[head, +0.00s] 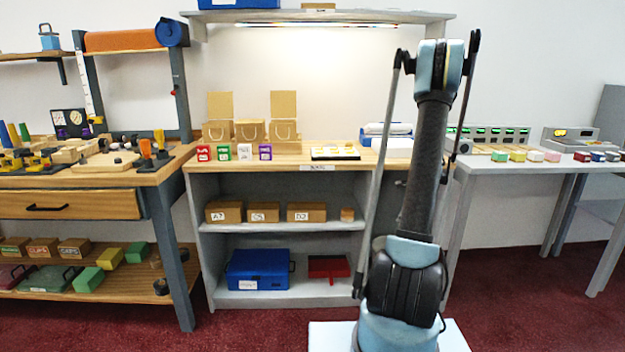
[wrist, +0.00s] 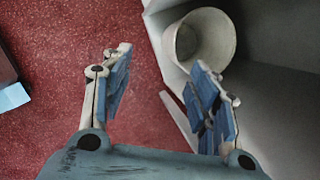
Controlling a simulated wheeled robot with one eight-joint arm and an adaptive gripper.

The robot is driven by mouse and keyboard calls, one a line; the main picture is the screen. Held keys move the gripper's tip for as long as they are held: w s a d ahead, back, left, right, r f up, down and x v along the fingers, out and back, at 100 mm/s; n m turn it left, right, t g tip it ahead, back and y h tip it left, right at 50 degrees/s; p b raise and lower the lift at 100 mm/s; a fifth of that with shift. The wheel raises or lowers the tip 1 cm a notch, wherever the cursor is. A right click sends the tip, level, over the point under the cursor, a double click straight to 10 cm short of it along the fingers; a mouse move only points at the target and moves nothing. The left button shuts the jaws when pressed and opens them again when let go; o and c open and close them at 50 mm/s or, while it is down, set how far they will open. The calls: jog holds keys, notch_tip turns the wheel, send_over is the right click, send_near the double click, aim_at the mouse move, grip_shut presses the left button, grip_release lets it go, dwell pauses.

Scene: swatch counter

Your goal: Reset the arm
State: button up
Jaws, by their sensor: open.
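My arm (head: 425,170) stands upright right of centre in the head view, in front of the shelf unit and partly hiding its right end. My gripper (wrist: 160,68) shows in the wrist view with its two blue-padded fingers spread apart. Nothing is between the fingers; red carpet lies beyond them. I cannot make out the gripper's fingers in the head view.
A pale round bin (wrist: 205,40) stands near the right finger in the wrist view, beside grey panels. The middle shelf unit (head: 330,168) holds small boxes and cards. A wooden workbench (head: 95,180) is left, a grey table (head: 540,168) right. Red carpet (head: 510,290) is open at right.

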jog(key=s+a+r+n, duration=0.6)
jog(key=s+a+r, duration=0.15)
jog(key=s, duration=0.25)
jog(key=s+a+r+n, duration=0.5)
jog(key=s+a+r, duration=0.2)
jog(key=s+r, duration=0.15)
jog(key=s+a+f+n, duration=0.1)
jog(key=s+n, duration=0.3)
jog(key=s, duration=0.4)
jog(key=s+a+f+n+h, duration=0.1)
jog(key=s+a+f+n, duration=0.1)
jog(key=s, duration=0.7)
jog(key=s+a+f+n+g+h, duration=0.1)
jog(key=s+a+f+n, duration=0.1)
jog(key=s+n, duration=0.5)
jog(key=shift+s+a, duration=0.9)
jog(key=shift+w+f, duration=0.2)
jog(key=shift+w, duration=0.25)
